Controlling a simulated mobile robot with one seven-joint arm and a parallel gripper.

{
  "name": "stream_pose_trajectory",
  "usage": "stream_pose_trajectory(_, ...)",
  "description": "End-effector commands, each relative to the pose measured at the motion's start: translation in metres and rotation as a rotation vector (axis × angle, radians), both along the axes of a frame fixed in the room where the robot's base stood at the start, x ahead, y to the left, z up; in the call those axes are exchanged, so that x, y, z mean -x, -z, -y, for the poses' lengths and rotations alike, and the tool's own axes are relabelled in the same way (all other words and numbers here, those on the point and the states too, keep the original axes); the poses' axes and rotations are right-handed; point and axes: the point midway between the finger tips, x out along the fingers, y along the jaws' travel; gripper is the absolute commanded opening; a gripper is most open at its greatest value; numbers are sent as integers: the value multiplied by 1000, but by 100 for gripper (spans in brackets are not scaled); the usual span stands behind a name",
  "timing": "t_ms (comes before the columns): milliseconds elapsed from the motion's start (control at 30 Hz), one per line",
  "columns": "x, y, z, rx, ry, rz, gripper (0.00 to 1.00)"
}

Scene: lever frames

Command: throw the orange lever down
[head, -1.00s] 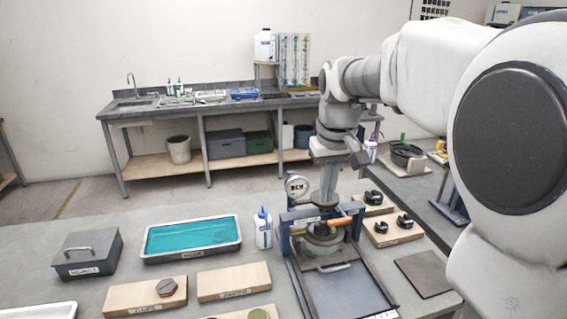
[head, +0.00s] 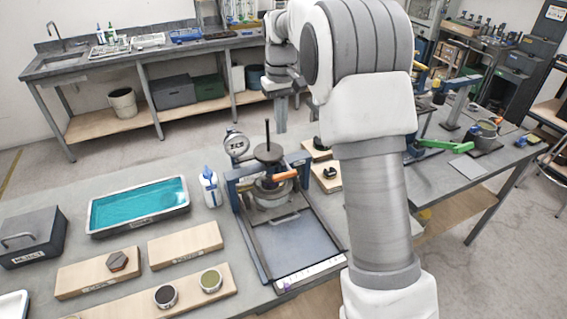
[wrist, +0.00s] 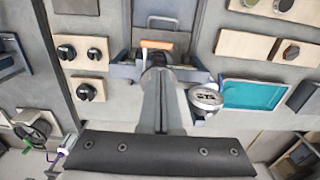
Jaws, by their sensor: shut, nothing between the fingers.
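The orange lever (head: 284,175) is a short orange grip on the blue press frame (head: 237,183), lying roughly level beside the round dark plate and its upright rod. In the wrist view the orange lever (wrist: 156,45) lies crosswise just beyond the fingertips. My gripper (head: 281,128) points down, above and behind the lever in the head view, with a visible gap between them. In the wrist view my gripper (wrist: 158,72) is shut and empty, its fingers hiding part of the press.
A round gauge (head: 235,145) stands at the press's left. A white bottle (head: 210,188) and a teal-filled tray (head: 138,205) are further left. Wooden boards with black knobs (head: 329,172) lie right of the press. Boards with round pieces (head: 185,243) lie at front left.

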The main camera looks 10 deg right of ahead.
Motion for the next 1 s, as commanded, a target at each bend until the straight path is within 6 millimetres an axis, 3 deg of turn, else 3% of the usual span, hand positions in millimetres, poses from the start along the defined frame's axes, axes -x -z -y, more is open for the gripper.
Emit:
stream_pose_trajectory(200, 0, 2, 0, 0, 0, 0, 0)
stream_pose_trajectory(367, 1, 17, 0, 1, 0, -3, 0)
stream_pose_trajectory(800, 1, 106, 0, 1, 0, -5, 0)
stream_pose_trajectory(1000, 1, 131, 0, 0, 0, -1, 0)
